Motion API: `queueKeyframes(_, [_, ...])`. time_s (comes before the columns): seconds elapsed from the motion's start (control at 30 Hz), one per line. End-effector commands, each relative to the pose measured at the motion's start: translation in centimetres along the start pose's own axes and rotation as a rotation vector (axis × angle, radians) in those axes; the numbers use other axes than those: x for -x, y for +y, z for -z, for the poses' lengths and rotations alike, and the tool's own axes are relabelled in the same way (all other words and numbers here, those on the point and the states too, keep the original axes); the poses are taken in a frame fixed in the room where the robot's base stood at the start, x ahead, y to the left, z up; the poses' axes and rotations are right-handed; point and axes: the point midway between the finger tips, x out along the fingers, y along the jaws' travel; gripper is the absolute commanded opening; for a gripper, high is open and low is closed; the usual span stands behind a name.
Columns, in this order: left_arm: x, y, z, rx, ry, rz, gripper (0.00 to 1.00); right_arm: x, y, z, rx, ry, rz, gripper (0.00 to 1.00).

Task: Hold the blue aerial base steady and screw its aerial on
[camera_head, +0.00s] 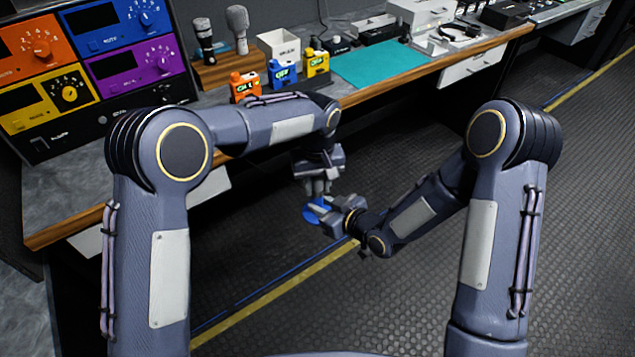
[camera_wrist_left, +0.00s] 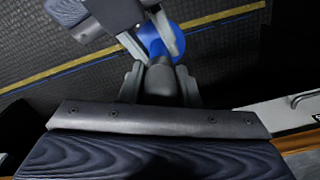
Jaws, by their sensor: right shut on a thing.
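The blue aerial base (camera_head: 312,213) is a round blue disc, held low over the floor in front of the desk. It also shows in the left wrist view (camera_wrist_left: 160,38). My right gripper (camera_head: 330,211) is shut on it from the right, its two grey fingers across the disc. My left gripper (camera_head: 318,188) points down just above the base. In the left wrist view its fingers (camera_wrist_left: 160,88) stand apart on either side of a dark rounded piece. That piece lines up with the base and may be the aerial; I cannot be sure. The fingers partly hide the base.
The wooden-edged desk (camera_head: 420,72) runs along the back with a teal mat (camera_head: 378,66). Orange, blue and yellow packs (camera_head: 283,75) and two microphones (camera_head: 238,28) stand on it. The dark floor (camera_head: 420,290) with a yellow line is clear.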

Motion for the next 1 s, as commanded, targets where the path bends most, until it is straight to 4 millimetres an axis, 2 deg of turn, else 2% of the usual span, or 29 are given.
queueKeyframes(0.03, [0.04, 0.0, 0.01, 0.0, 0.0, 0.0, 0.23, -0.01, 0.01, 0.13, 0.001, 0.003, 0.0, 0.0])
queueKeyframes(0.2, [0.05, 0.0, 0.01, 0.0, 0.0, 0.0, 0.01, -0.01, 0.0, 0.12, 0.001, 0.003, 0.0, 0.0])
queueKeyframes(0.37, [0.04, -0.02, 0.03, -0.066, 0.0, 0.0, 0.0, -0.01, 0.0, 0.12, 0.001, 0.003, 0.0, 0.0])
queueKeyframes(0.47, [0.01, -0.04, 0.04, -0.248, 0.0, 0.0, 0.0, -0.01, 0.0, 0.12, 0.001, 0.003, 0.0, 0.0])
queueKeyframes(0.7, [-0.04, -0.02, 0.04, -0.852, 0.0, -0.001, 0.0, -0.01, -0.01, 0.11, 0.001, 0.003, 0.0, 0.0])
queueKeyframes(0.8, [-0.04, -0.01, 0.04, -1.028, 0.0, -0.001, 0.0, -0.01, -0.01, 0.11, 0.001, 0.003, 0.0, 0.0])
queueKeyframes(0.97, [-0.02, -0.01, 0.05, -1.026, 0.001, 0.0, 0.0, 0.0, -0.01, 0.1, 0.001, 0.003, 0.0, 0.0])
queueKeyframes(1.0, [-0.01, -0.01, 0.05, -1.025, 0.001, 0.0, 0.33, 0.0, -0.01, 0.1, 0.001, 0.003, 0.0, 0.0])
